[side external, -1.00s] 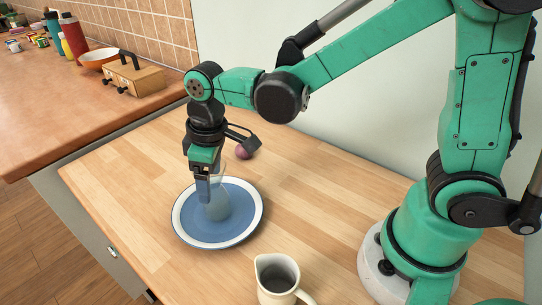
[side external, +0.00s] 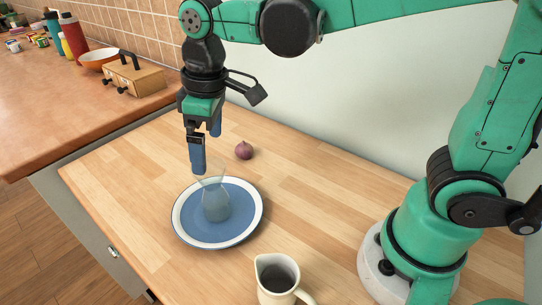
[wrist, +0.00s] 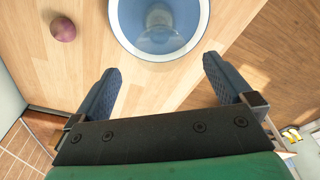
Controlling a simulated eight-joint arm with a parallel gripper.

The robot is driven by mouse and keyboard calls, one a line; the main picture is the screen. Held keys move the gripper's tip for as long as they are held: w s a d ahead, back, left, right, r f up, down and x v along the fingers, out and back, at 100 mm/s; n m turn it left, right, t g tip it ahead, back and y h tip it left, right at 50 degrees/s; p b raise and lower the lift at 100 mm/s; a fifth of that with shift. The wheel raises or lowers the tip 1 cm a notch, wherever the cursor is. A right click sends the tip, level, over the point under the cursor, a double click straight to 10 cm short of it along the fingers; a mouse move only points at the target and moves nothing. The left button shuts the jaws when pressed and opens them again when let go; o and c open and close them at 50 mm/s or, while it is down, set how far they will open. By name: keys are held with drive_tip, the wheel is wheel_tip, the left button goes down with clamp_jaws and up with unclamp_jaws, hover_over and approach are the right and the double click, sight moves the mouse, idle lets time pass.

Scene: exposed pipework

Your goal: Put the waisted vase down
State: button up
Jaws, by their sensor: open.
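The waisted vase (side external: 216,203) is clear glass and stands upright on a blue plate with a white rim (side external: 257,222). In the wrist view the vase (wrist: 158,38) shows from above at the top edge, partly cut off, on the plate (wrist: 203,30). My gripper (side external: 206,150) is open and empty, above and a little behind the vase, with its blue fingers apart. In the wrist view my gripper (wrist: 163,82) has its two fingers spread wide with bare wood between them.
A purple onion (side external: 244,151) lies on the wooden top behind the plate; it also shows in the wrist view (wrist: 63,29). A cream jug (side external: 277,280) stands at the front. A wooden box (side external: 134,78) and an orange bowl (side external: 98,57) are on the other counter. Wood right of the plate is clear.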

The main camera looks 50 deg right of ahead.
wheel_tip(320, 180, up, 4)
drive_tip(key=s+d+f+m+t, duration=0.5)
drive_tip(key=d+m+t, duration=0.1)
drive_tip(key=d, duration=0.3)
drive_tip(key=shift+d+m+h, duration=0.3)
